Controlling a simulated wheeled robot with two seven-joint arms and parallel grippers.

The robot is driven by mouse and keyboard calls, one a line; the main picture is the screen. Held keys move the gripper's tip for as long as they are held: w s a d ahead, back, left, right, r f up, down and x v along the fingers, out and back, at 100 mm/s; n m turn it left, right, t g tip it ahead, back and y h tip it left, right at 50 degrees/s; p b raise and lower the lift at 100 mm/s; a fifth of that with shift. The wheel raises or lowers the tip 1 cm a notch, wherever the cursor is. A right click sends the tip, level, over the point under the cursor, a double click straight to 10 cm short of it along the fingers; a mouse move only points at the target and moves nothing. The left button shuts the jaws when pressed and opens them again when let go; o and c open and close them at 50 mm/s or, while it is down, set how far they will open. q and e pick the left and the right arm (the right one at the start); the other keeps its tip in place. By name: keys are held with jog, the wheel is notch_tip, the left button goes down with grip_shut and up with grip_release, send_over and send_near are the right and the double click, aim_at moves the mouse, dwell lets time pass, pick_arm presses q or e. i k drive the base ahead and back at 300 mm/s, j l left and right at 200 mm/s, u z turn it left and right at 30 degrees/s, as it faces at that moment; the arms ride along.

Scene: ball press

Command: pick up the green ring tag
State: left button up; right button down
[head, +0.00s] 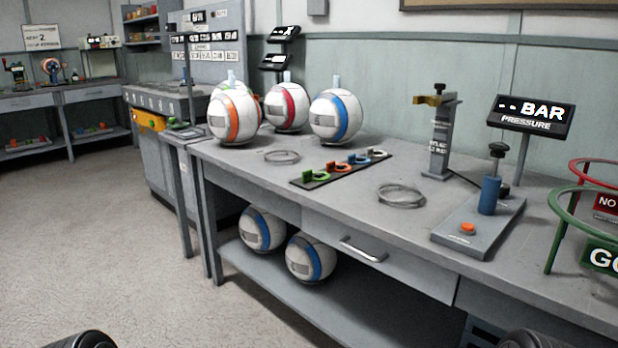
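The green ring tag (315,176) lies at the left front end of a dark strip (312,186) on the workbench. It has an upright green tab beside a pale ring. Orange tags (337,167) and a blue tag (377,154) sit behind it along the same strip. Neither of my grippers is in view. Only dark rounded parts, which seem to be my arms, show at the bottom edge, well short of the bench.
Farther right are a post clamp (441,140), a pump (487,196), a pressure display (530,116) and a green hoop (551,235).

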aim_at(307, 175)
jog(key=z, duration=3.05)
jog(key=u, duration=3)
jog(key=i+j, duration=1)
jog(key=i, duration=0.2)
